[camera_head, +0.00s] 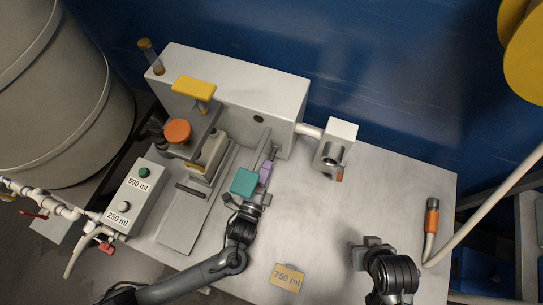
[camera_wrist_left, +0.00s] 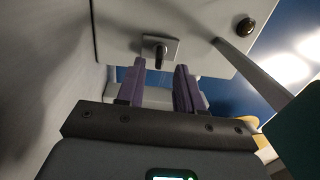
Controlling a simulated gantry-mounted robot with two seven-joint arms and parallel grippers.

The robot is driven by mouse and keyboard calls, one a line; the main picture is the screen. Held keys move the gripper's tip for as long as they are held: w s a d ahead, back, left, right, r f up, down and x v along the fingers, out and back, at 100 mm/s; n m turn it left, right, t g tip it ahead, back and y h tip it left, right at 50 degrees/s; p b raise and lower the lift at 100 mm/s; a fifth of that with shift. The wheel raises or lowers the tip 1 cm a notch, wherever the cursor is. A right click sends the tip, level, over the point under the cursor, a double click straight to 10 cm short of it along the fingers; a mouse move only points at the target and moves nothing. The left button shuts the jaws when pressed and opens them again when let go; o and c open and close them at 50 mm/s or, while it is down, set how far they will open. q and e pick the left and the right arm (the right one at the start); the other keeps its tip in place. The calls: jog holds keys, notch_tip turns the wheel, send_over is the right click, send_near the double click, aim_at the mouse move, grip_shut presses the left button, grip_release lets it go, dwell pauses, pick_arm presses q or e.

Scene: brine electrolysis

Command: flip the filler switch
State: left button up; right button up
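A small dark toggle switch (camera_wrist_left: 158,55) on a square plate stands out from the white housing in the left wrist view; it looks like the filler switch. In the head view the housing (camera_head: 240,90) stands at the back of the table, and the switch is too small to make out clearly. My left gripper (camera_head: 266,168) is in front of the housing's lower right part. Its purple fingers (camera_wrist_left: 158,85) are apart, with the toggle beyond them, between their tips in the picture. Nothing is held. My right gripper (camera_head: 364,243) is over the front right table; its opening is unclear.
A teal handle (camera_head: 244,182) on a grey bar is close beside my left gripper; it also shows in the left wrist view (camera_wrist_left: 302,135). A button box (camera_head: 135,197) is at left, a yellow "750 ml" card (camera_head: 287,278) in front. The table's right side is mostly clear.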

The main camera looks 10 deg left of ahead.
aim_at(271, 157)
pick_arm(q)
jog(key=shift+b+x, duration=0.3)
jog(key=shift+x, duration=2.15)
grip_shut()
